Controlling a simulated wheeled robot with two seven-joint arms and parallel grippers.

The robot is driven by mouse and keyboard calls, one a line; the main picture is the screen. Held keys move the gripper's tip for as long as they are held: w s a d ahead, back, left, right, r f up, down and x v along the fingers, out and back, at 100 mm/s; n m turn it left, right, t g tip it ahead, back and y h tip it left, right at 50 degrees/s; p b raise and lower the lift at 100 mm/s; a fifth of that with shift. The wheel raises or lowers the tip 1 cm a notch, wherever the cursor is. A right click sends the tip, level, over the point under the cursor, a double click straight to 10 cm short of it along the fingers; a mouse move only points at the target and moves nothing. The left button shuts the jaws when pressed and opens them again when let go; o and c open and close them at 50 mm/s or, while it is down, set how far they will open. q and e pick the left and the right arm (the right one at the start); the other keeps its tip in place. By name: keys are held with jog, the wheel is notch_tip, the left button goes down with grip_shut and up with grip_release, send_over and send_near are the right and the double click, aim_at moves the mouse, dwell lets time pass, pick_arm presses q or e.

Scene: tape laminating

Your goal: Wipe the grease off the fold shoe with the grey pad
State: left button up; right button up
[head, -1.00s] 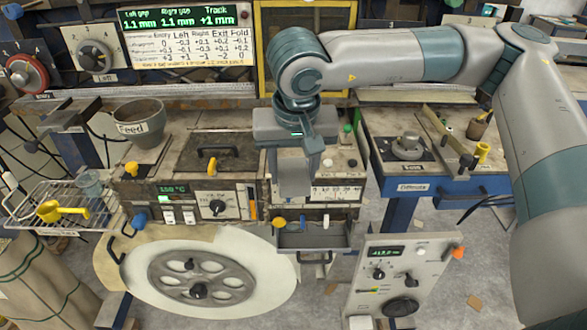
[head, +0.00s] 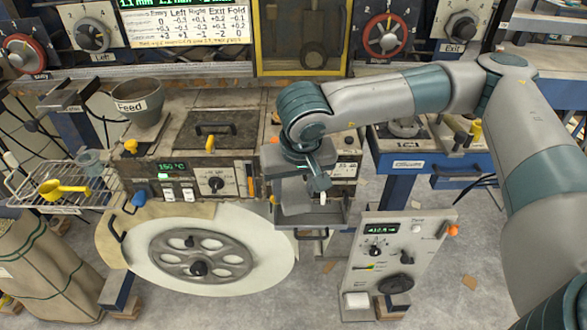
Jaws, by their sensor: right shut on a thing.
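My right gripper (head: 294,205) points down at the front of the bench, over the shallow grey tray (head: 335,216). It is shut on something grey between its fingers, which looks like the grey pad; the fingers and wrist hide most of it. I cannot tell whether it touches the tray. I cannot make out the fold shoe or any grease; my right arm and gripper cover part of the machine there. My left gripper is not in view.
Left of the gripper are a hot unit with a dark lid (head: 208,132) and a Feed bowl (head: 138,100). A large white reel (head: 265,262) sits below. A control box (head: 398,250) stands at lower right. A wire rack (head: 60,187) is at far left.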

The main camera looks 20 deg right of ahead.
notch_tip(320, 180, down, 14)
jog(key=n, duration=0.2)
jog(key=shift+s+a+f+y, duration=0.15)
jog(key=shift+s+f+y, duration=0.1)
jog(key=shift+s+y, duration=0.1)
jog(key=shift+d, duration=0.2)
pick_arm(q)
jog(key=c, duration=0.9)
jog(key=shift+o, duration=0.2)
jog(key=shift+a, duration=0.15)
pick_arm(e)
jog(key=shift+a, duration=0.1)
